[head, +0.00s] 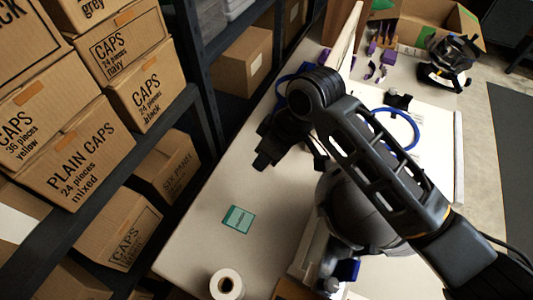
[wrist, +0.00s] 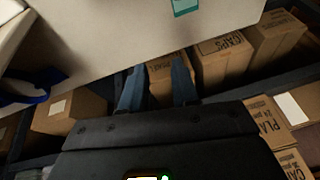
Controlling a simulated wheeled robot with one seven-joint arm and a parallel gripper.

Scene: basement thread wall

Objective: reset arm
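My gripper (head: 262,160) hangs over the left part of the pale table (head: 195,245) in the head view, with my arm reaching in from the lower right. In the wrist view my gripper (wrist: 157,85) shows two separated fingers with nothing between them. A flat teal packet (head: 238,219) lies on the table, below and left of the gripper in the head view. It also shows at the top edge of the wrist view (wrist: 185,6). Part of the table beneath my arm is hidden.
Shelves with cardboard boxes labelled caps (head: 75,155) stand close along the table's left side. A white roll (head: 227,284) stands at the near end. A blue ring (head: 400,127), small purple items (head: 382,55) and an open carton (head: 430,25) are farther right.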

